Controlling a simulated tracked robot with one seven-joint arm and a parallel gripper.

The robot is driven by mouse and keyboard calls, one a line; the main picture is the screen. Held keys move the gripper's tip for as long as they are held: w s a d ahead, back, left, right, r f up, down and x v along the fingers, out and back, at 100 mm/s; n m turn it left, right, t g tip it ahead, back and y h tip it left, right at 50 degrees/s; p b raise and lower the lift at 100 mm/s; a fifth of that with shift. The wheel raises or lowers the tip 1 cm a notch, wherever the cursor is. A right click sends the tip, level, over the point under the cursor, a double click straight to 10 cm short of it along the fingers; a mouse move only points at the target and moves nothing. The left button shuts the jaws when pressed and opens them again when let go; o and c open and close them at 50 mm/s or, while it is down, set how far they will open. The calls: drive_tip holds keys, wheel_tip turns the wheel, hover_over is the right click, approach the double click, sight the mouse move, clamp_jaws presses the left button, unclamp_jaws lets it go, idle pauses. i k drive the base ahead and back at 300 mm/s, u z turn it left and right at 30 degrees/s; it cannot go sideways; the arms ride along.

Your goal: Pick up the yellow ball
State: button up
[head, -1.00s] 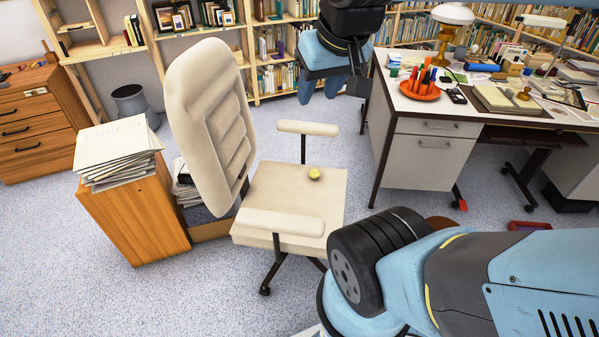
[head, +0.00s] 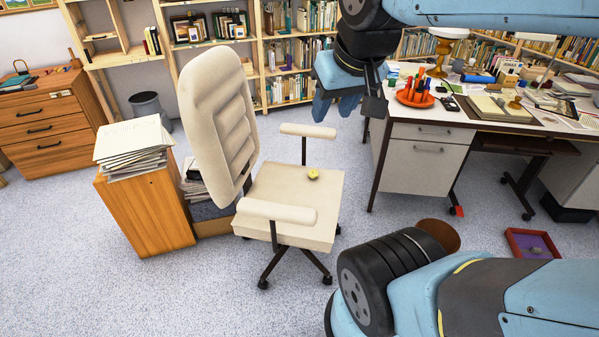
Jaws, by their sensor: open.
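The small yellow ball (head: 313,174) rests on the seat of the cream office chair (head: 290,200), toward the seat's right side. My gripper (head: 345,112) is in the upper middle of the head view, pointing down and above and to the right of the ball, well apart from it. Its blue and dark fingers look spread, with nothing seen between them. The chair's armrests stand on either side of the ball, and its tall back is to the left.
A desk (head: 430,160) with an orange tray of pens (head: 415,97) stands at the right, close to my gripper. A wooden cabinet (head: 150,215) with stacked papers (head: 133,150) is left of the chair. A red-rimmed tray (head: 513,248) lies on the floor. Open carpet lies in front.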

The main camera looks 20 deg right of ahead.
sight(313, 173)
drive_tip(key=z, duration=0.15)
drive_tip(key=i, duration=0.95)
drive_tip(key=u, duration=0.1)
